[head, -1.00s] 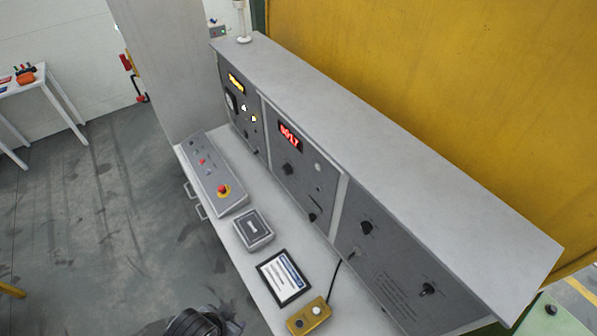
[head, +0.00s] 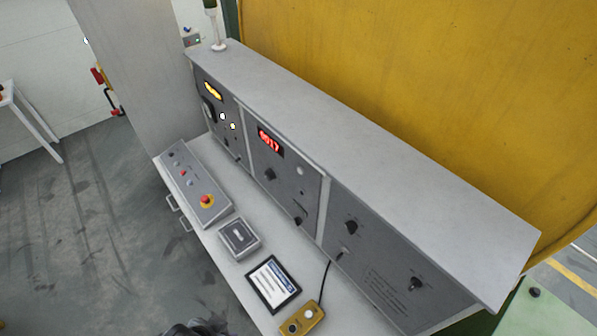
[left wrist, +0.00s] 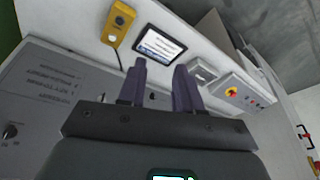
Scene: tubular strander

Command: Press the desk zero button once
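The grey control desk (head: 345,115) has a front panel with a red display (head: 270,142) that seems to read 0017. Below the display are a dark knob (head: 269,174) and a small pale round button (head: 300,170). I cannot read which control is marked zero. A yellow box (head: 303,319) with a pale button and a dark button lies on the ledge; it also shows in the left wrist view (left wrist: 118,22). My left gripper (left wrist: 160,80) is open and empty, its fingers apart and pointing toward the desk, touching nothing visible. My right gripper is not in view.
On the ledge are a tablet (head: 273,284), a grey box (head: 239,238) and a sloped button box with a red emergency stop (head: 207,201). A black cable (head: 325,280) runs from the yellow box. A yellow wall (head: 400,80) stands behind. The floor at left is clear.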

